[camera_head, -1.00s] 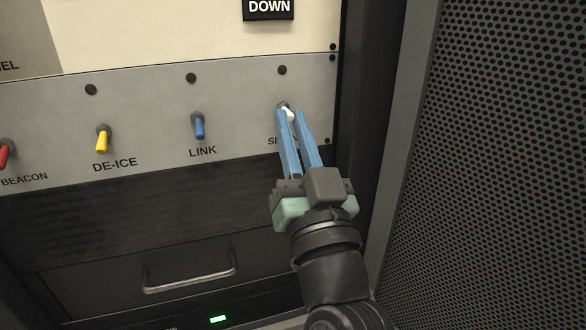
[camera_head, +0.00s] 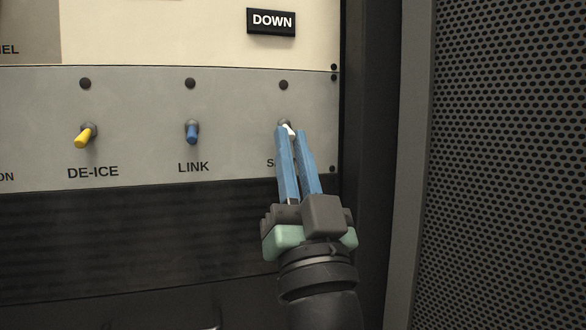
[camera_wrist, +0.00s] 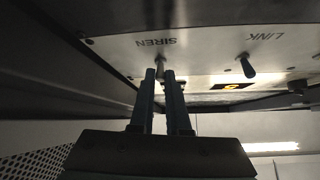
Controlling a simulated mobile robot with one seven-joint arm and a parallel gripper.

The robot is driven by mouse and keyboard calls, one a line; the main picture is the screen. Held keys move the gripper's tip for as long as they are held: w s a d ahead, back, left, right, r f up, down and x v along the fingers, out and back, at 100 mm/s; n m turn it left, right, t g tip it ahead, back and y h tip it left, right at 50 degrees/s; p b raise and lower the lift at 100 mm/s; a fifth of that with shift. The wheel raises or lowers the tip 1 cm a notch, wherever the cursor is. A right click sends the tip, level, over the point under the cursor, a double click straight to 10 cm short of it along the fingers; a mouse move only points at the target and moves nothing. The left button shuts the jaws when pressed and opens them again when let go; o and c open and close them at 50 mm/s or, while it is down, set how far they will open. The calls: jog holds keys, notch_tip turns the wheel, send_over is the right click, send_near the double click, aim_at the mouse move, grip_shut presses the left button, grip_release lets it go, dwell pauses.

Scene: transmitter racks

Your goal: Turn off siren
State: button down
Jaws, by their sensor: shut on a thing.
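The siren switch (camera_head: 288,127) is a white-tipped toggle at the right end of the grey panel (camera_head: 235,105). Its label is partly hidden behind my gripper in the head view, but SIREN reads upside down in the wrist view, beside the switch (camera_wrist: 161,62). My gripper (camera_head: 291,132) has blue fingers reaching up from below, with their tips at the toggle. It is shut on the toggle, which shows between the tips. The fingertips (camera_wrist: 160,74) also show in the wrist view. The toggle's exact tilt is hard to tell.
The blue LINK switch (camera_head: 192,131) and yellow DE-ICE switch (camera_head: 86,134) stand to the left on the same panel. A black DOWN plate (camera_head: 271,21) is above. A perforated metal panel (camera_head: 510,160) rises close on the right.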

dwell(0.4)
jog(key=c, duration=0.9)
grip_release()
jog(key=b+v, duration=0.3)
jog(key=v, duration=1)
jog(key=shift+b, duration=0.4)
jog(key=shift+a, duration=0.1)
jog(key=s+a+r+n+t+h, duration=0.15)
jog(key=s+r+h, duration=0.35)
jog(key=r, duration=0.5)
notch_tip(320, 180, up, 38)
jog(key=p, duration=3.8)
jog(key=shift+s+a+m+h, duration=0.2)
jog(key=shift+s+m+h, duration=0.1)
jog(key=shift+m, duration=0.15)
